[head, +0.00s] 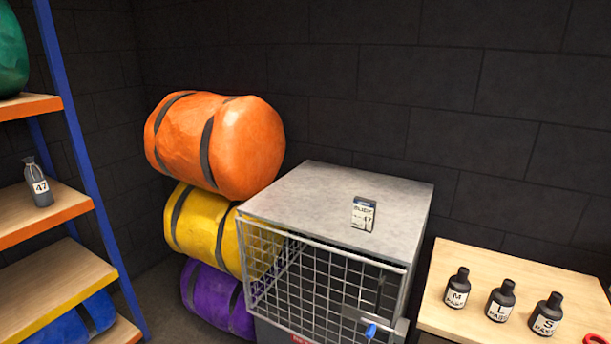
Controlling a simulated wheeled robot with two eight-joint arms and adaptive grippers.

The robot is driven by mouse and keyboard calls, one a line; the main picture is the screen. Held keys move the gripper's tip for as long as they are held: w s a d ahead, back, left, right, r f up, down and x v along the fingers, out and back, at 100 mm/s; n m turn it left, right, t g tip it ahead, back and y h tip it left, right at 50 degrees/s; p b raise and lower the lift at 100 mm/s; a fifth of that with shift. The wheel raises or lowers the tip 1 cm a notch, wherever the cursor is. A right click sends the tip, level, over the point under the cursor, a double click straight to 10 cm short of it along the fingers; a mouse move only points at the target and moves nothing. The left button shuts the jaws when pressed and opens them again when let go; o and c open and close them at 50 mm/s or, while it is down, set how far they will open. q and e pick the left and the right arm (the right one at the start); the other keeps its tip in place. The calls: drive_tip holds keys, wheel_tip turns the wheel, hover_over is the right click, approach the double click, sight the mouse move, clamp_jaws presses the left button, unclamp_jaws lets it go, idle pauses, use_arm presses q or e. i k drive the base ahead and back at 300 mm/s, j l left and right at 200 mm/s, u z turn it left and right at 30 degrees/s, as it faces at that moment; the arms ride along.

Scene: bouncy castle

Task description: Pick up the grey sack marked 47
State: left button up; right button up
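The grey sack marked 47 (37,184) stands upright on the middle wooden shelf (62,212) of the rack at the left. It is small and dark grey, tied at the neck, with a white label reading 47 facing me. Neither of my grippers shows in the head view.
The rack's blue post (88,170) rises right of the sack. Orange (243,146), yellow (200,228) and purple (215,297) rolls are stacked beside a wire-fronted cage (335,189) with a small box (363,214) on top. Dark bottles (501,300) stand on a wooden table (470,262) at right.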

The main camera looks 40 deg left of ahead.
sight(42, 195)
drive_tip(key=u, duration=3)
drive_tip(key=i+z, duration=0.1)
drive_tip(key=i, duration=0.5)
drive_tip(key=l, duration=0.1)
